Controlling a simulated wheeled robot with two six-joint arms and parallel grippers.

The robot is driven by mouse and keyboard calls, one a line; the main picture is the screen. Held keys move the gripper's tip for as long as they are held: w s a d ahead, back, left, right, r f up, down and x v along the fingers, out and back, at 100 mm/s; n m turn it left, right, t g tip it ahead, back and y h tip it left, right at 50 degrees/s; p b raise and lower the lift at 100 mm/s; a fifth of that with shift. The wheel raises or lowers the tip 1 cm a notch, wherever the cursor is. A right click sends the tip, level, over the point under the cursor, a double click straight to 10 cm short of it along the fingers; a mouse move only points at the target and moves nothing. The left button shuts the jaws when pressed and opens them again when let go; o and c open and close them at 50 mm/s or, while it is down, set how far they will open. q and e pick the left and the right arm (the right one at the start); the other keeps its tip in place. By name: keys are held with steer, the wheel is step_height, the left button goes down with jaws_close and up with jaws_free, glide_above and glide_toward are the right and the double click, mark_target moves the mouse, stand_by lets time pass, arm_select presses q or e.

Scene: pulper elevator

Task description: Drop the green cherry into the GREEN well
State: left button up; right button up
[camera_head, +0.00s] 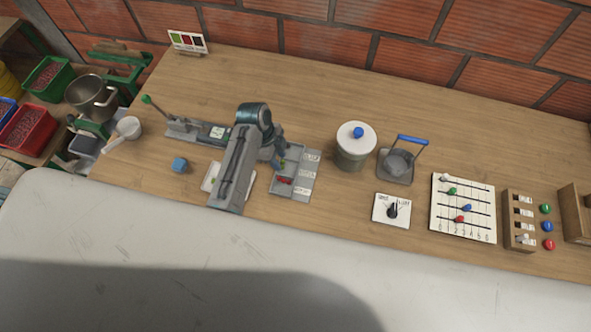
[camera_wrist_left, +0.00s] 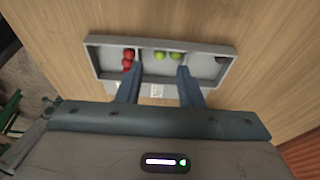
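The grey sorting tray (camera_head: 304,183) lies on the bench and has three wells with white labels. In the left wrist view the tray (camera_wrist_left: 234,50) shows red cherries (camera_wrist_left: 127,60) in the left well, two green cherries (camera_wrist_left: 168,56) side by side in the middle well, and something dark (camera_wrist_left: 221,60) at the right well's edge. My left gripper (camera_head: 277,158) is over the tray. In the wrist view its fingers (camera_wrist_left: 159,84) are apart at the middle well's near side, with no cherry visible between them. My right gripper is out of view.
A pale tray (camera_head: 209,177) is partly hidden behind my left arm. A lidded canister (camera_head: 354,150), blue-handled device (camera_head: 397,165), dial panel (camera_head: 391,210) and bead board (camera_head: 463,208) stand right.

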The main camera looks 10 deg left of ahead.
arm_select(q)
steer(key=b+v, duration=0.2)
steer(key=v, duration=0.7)
steer(key=shift+r, duration=0.15)
steer(key=shift+s, duration=0.1)
